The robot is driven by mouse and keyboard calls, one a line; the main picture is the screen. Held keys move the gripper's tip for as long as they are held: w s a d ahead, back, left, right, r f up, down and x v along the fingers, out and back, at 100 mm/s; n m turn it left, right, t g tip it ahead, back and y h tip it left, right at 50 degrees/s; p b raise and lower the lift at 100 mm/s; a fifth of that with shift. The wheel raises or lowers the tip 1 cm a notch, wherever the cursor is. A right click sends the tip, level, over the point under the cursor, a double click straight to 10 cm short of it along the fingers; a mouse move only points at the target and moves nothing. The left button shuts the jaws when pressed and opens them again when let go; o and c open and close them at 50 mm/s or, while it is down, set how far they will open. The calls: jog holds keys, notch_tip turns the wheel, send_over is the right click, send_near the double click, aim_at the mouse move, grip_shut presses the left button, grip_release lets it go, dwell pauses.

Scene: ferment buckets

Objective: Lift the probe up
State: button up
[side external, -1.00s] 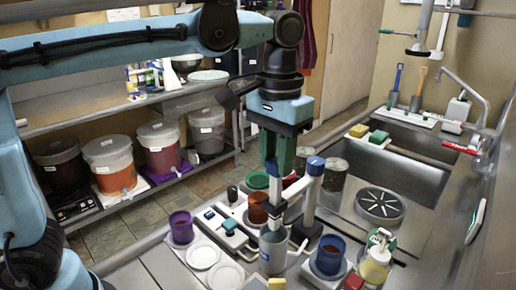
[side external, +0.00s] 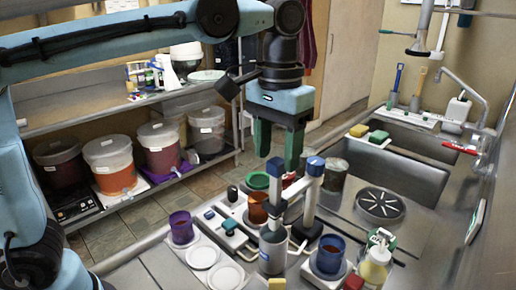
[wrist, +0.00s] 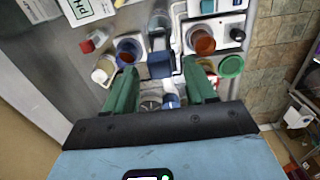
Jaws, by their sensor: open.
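Two upright probe-like units with blue heads stand in the side view. The left blue head (side external: 275,168) tops a pale stem leading down to a grey beaker (side external: 272,250). The right blue head (side external: 315,166) tops a pale column beside it. My gripper (side external: 277,165) has green fingers spread apart, pointing down around or just above the left blue head; contact cannot be told. In the wrist view, my gripper (wrist: 160,72) is open, with a blue head (wrist: 160,66) between the fingertips and a smaller blue part (wrist: 170,101) nearer the palm.
A purple cup (side external: 181,227), a blue cup (side external: 328,255) and white discs (side external: 203,256) crowd the counter around the units. The sink (side external: 375,165) lies behind right. Buckets (side external: 108,162) stand on a shelf at left.

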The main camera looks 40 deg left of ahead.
notch_tip(320, 180, up, 11)
dwell(0.6)
dwell(0.7)
